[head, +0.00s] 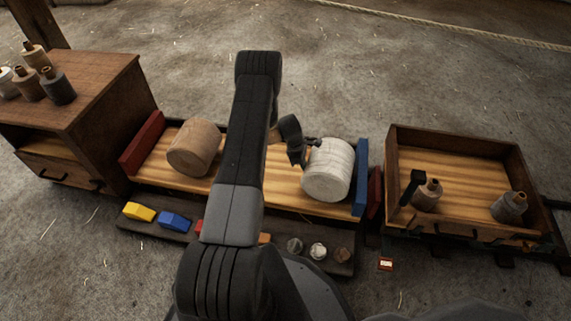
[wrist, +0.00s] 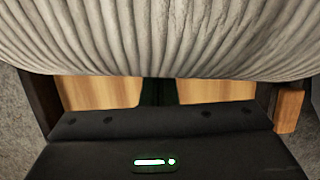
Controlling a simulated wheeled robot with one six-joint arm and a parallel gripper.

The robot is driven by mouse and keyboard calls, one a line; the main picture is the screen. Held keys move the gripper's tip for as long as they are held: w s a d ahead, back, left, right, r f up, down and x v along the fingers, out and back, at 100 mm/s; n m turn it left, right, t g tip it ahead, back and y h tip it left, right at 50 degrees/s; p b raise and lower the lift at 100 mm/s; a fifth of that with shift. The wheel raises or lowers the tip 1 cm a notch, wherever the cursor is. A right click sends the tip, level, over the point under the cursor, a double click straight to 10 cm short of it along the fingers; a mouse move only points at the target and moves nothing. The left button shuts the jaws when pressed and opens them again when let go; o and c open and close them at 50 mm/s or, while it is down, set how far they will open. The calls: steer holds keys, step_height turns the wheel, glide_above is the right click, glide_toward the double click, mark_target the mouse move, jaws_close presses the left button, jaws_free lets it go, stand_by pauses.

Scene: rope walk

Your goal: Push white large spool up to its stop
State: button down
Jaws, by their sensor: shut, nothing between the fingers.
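The white large spool (head: 328,172) lies on its side on the wooden bed (head: 285,190), near the bed's right end. A blue stop board (head: 361,178) stands just right of it; I cannot tell whether they touch. My gripper (head: 311,143) is shut and empty at the spool's upper left side, partly hidden by my arm. In the wrist view the spool's ribbed white winding (wrist: 160,35) fills the top, right in front of the dark fingers (wrist: 158,92). I cannot tell whether they touch it.
A tan spool (head: 195,148) lies farther left, near a red end board (head: 142,143). A cabinet (head: 95,85) with small bobbins stands at left. An open tray (head: 460,165) holding two bobbins stands at right. Coloured blocks and small round pieces lie on the front ledge (head: 180,237).

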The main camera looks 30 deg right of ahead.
steer(key=shift+s+d+f, duration=0.15)
steer(key=shift+s+d, duration=0.5)
steer(key=shift+d, duration=0.05)
steer(key=shift+d, duration=0.1)
steer(key=shift+w, duration=0.15)
steer(key=w+a, duration=0.1)
steer(key=w+a+b, duration=0.1)
steer(key=a, duration=0.1)
steer(key=shift+a, duration=0.1)
steer(key=p+v, duration=0.3)
steer(key=v, duration=0.7)
steer(key=shift+p, duration=0.35)
steer(key=shift+a+f, duration=0.1)
steer(key=shift+a, duration=0.05)
